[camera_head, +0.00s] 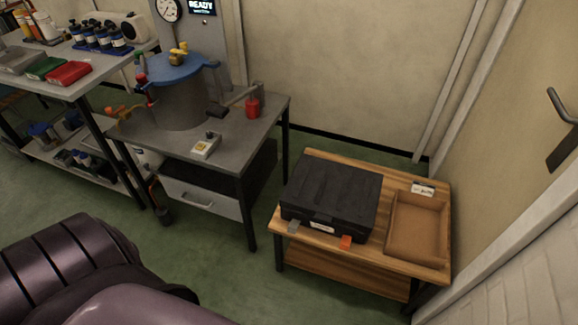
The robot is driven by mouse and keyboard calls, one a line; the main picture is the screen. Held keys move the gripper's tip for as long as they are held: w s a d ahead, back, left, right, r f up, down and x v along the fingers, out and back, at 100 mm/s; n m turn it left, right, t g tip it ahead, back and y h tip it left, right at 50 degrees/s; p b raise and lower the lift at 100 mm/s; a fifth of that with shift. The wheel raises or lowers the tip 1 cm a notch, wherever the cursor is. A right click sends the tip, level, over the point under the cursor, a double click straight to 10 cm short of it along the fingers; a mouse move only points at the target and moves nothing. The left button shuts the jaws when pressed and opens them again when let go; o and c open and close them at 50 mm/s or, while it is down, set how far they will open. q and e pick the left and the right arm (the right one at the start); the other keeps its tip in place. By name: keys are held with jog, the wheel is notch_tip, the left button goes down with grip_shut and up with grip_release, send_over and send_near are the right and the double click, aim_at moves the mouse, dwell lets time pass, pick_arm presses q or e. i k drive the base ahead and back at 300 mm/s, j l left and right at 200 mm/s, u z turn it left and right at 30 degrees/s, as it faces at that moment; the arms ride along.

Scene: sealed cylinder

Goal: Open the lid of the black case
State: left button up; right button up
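The black case (331,190) lies on a low wooden table (310,237) right of the middle. Its lid is down. A small grey piece (293,226) and an orange piece (345,242) show at its front edge, with a pale label (321,227) between them. The two pieces look like latches, but they are too small to tell how they are set. Neither of my grippers is in view.
An open wooden tray (418,226) sits right of the case, with a small white card (423,188) behind it. A grey workbench (227,139) with a blue-lidded cylinder (179,98) stands to the left. Green floor (210,262) lies clear in front.

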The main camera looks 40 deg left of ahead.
aim_at(328, 190)
jog(key=u, duration=0.75)
